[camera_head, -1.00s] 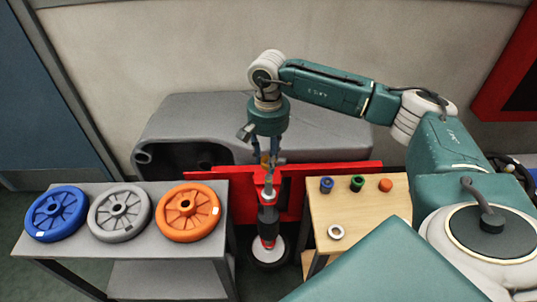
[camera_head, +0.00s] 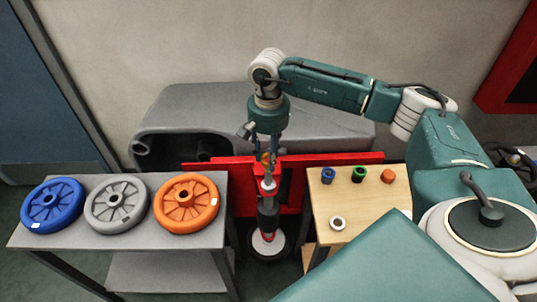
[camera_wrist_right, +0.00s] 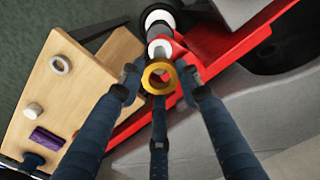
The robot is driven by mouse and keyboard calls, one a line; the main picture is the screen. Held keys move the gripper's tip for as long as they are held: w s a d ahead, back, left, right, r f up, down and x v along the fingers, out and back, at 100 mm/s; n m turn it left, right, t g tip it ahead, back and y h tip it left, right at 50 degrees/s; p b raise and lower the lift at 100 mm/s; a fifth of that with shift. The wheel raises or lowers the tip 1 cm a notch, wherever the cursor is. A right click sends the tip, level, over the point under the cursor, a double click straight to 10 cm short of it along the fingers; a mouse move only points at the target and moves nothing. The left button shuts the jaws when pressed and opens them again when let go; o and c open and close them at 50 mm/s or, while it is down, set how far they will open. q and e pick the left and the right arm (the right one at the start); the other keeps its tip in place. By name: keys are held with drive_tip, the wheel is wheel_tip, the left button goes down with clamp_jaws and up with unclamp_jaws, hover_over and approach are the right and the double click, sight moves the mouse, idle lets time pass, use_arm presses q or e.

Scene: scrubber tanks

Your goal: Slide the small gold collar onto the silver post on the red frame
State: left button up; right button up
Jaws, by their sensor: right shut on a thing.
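The small gold collar (camera_wrist_right: 159,77) is a ring held between the fingertips of my right gripper (camera_wrist_right: 160,85) in the right wrist view. In the head view the right gripper (camera_head: 267,157) points down over the red frame (camera_head: 325,160), with a bit of the gold collar (camera_head: 265,157) showing between its fingers. The silver post (camera_head: 268,182) stands on the frame, just below the gripper. In the wrist view the post (camera_wrist_right: 159,48) shows just beyond the collar's rim. I cannot tell whether the collar is around its tip. My left gripper is out of view.
A wooden table (camera_head: 375,213) right of the post holds a pale ring (camera_head: 338,223) and blue, green and orange small parts. A grey bench (camera_head: 130,240) at left holds blue (camera_head: 53,205), grey and orange wheels. A grey housing (camera_head: 215,105) lies behind the frame.

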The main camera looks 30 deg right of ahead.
drive_tip(key=shift+f+b, duration=0.35)
idle(0.4)
drive_tip(key=shift+f, duration=0.15)
drive_tip(key=shift+f+b, duration=0.4)
drive_tip(key=shift+b, duration=0.15)
drive_tip(key=shift+f, duration=0.15)
idle(0.3)
drive_tip(key=shift+f+b, duration=0.75)
drive_tip(key=o, duration=1.4)
drive_tip(key=shift+c, duration=0.2)
